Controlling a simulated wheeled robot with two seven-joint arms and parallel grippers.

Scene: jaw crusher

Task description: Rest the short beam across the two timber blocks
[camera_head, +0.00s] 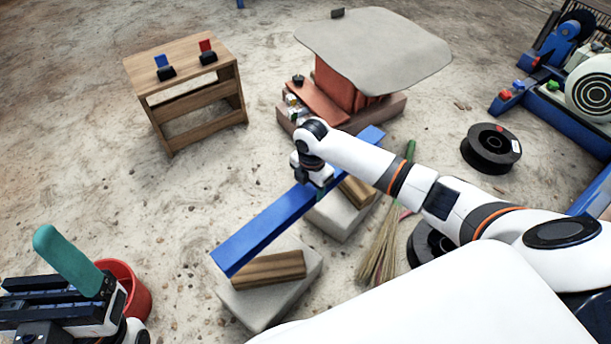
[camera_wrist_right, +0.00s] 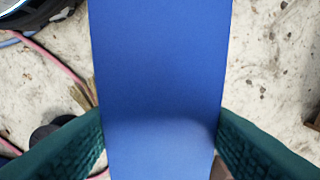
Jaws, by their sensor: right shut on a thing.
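The short blue beam (camera_head: 265,230) runs diagonally from lower left to upper right in the head view. My right gripper (camera_head: 318,186) is shut on it near its middle. In the right wrist view the beam (camera_wrist_right: 160,70) lies between the teal fingers of the right gripper (camera_wrist_right: 160,140). The near timber block (camera_head: 268,270) and far timber block (camera_head: 358,191) each lie on a pale slab. The beam partly covers both in the picture; I cannot tell whether it touches them. My left gripper (camera_head: 68,262) is at lower left, with one teal finger clearly showing; its opening is unclear.
A wooden stand (camera_head: 185,80) with small clamps is at upper left. A cloth-covered brick-red object (camera_head: 372,50) stands behind the beam. A broom (camera_head: 385,240) and black spool (camera_head: 490,148) are to the right. A red bucket (camera_head: 130,290) is beside the left gripper.

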